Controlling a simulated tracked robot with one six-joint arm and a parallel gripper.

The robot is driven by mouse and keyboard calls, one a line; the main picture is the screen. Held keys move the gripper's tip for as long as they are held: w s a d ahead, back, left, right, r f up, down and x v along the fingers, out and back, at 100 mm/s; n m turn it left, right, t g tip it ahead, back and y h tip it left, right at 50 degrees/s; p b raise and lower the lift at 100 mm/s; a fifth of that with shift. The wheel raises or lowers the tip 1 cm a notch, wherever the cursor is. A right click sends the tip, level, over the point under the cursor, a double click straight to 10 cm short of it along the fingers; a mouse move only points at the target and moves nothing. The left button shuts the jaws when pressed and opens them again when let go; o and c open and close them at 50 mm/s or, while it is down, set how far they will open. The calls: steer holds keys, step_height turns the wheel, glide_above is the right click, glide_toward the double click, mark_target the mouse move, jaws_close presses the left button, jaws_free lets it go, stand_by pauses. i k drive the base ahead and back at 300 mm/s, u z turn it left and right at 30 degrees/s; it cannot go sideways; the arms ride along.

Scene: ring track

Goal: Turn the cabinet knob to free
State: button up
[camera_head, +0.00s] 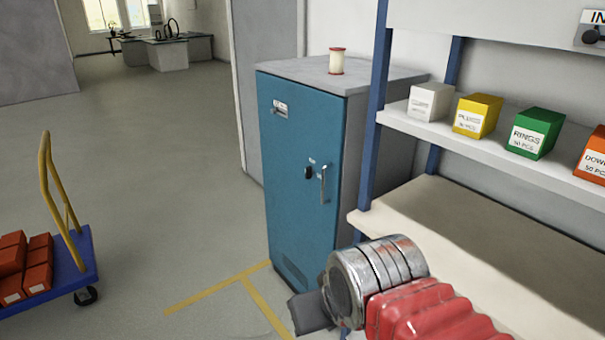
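The blue cabinet (295,180) stands upright in the middle of the head view, its door shut. A small dark knob (308,172) sits on the door, just left of a vertical metal handle (323,184). The marking by the knob is too small to read, so its setting cannot be told. My gripper (308,312) is low in the picture, in front of and below the knob, apart from the cabinet door. Only a dark grey end part of it shows beyond my metal wrist and red sleeve; its fingers cannot be made out.
A spool (337,61) stands on the cabinet top. On the right, a shelf (455,143) holds several labelled boxes, with a bench (450,235) below. A blue trolley (75,268) with orange boxes stands at left. Floor between trolley and cabinet is clear, with yellow lines (225,285).

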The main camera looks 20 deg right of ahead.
mark_target(309, 171)
steer(key=i, duration=1.15)
steer(key=u, duration=1.95)
